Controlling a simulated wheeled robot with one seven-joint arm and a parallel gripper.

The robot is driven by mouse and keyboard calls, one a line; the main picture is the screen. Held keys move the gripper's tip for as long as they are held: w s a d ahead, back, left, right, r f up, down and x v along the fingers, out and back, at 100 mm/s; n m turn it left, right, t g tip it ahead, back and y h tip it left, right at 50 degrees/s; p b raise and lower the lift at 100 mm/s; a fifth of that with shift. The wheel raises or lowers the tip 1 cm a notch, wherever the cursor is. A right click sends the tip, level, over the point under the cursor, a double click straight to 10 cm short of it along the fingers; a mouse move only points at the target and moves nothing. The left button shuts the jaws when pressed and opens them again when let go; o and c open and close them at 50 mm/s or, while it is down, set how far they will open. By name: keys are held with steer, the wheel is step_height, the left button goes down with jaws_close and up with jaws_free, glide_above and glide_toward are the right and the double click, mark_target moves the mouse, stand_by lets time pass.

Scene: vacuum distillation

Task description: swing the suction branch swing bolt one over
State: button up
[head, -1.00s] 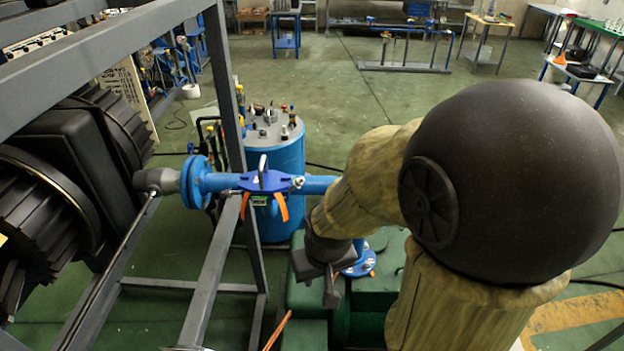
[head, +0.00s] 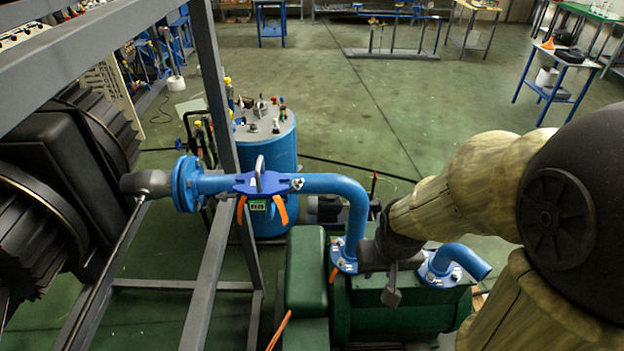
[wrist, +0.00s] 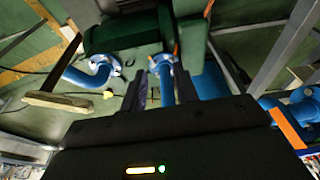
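The suction branch is a blue pipe (head: 335,184) running from a flange at left, then bending down to the green machine. A dark blue fitting (head: 262,182) with an upright handle and orange straps sits along it. A small silver bolt-like part (head: 297,183) shows at the fitting's right side; I cannot tell which bolt is number one. My gripper (head: 392,280) is low, right of the pipe's downward leg and apart from the fitting. In the wrist view my gripper (wrist: 159,80) has its two dark fingers apart, with a blue pipe (wrist: 165,88) seen between them. It holds nothing visible.
The green machine (head: 400,308) lies below my gripper, with a second short blue elbow (head: 455,258) at right. A grey frame post (head: 222,110) and beam stand left of the fitting. A blue tank (head: 270,150) stands behind. Open floor lies further back.

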steer(key=n+g+p, duration=0.4)
steer(key=n+p, duration=0.1)
steer(key=n, duration=0.6)
glide_toward(301, 182)
steer(key=w+d, duration=0.2)
steer(key=d, duration=0.1)
step_height(301, 182, up, 6)
steer(key=w+a+n+g+y, duration=0.1)
steer(key=n, duration=0.2)
steer(key=shift+w+a+r+g+p, duration=0.2)
steer(key=shift+w+a+g+p, duration=0.1)
steer(key=shift+w+a+p, duration=0.05)
steer(key=shift+f, duration=0.1)
steer(key=p+x, duration=0.2)
steer(key=x, duration=1.5)
steer(key=shift+f, duration=0.15)
